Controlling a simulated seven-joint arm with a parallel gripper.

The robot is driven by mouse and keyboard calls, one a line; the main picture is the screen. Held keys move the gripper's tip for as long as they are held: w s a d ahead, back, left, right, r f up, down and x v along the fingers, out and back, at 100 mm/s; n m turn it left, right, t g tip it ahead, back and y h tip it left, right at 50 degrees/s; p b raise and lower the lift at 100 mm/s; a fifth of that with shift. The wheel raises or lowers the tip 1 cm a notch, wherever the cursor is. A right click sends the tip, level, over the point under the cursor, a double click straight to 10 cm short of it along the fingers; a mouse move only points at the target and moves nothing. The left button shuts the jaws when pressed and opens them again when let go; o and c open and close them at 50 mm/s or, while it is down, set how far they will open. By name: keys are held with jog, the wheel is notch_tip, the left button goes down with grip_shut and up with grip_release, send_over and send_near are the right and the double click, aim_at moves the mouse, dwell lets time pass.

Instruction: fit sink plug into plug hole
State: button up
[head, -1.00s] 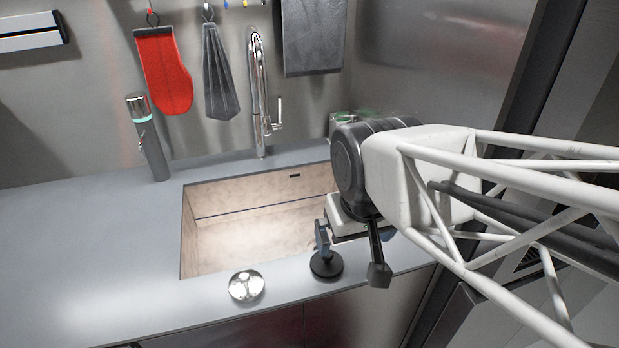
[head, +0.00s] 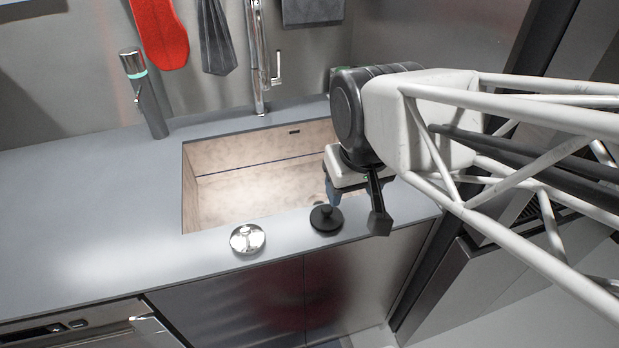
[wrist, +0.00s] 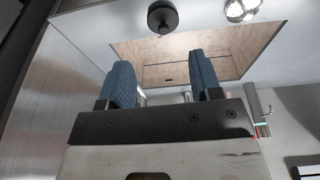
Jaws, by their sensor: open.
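A black round sink plug (head: 326,218) with a small raised knob stands on the counter in front of the sink. It also shows at the top of the wrist view (wrist: 162,18). My gripper (head: 332,196) is just behind the plug in the head view, its tip close to the knob. In the wrist view, its two blue fingers (wrist: 161,78) are apart with nothing between them, and the plug lies beyond them.
A shiny round metal piece (head: 247,239) lies on the counter left of the plug. A faucet (head: 260,60) and a grey bottle-like dispenser (head: 146,95) stand behind the sink. The counter (head: 110,210) to the left is clear.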

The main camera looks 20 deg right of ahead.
jog(key=w+f+n, duration=0.1)
jog(key=w+n, duration=0.1)
jog(key=n, duration=0.2)
jog(key=n+g, duration=0.3)
jog(key=n, duration=2.1)
send_over(327, 208)
jog(key=shift+d+f, duration=0.2)
jog(key=shift+f, duration=5.3)
jog(key=shift+f, duration=0.1)
jog(key=shift+f, duration=1.2)
jog(key=shift+f, duration=0.1)
jog(key=shift+a+f, duration=0.2)
jog(key=shift+f, duration=2.3)
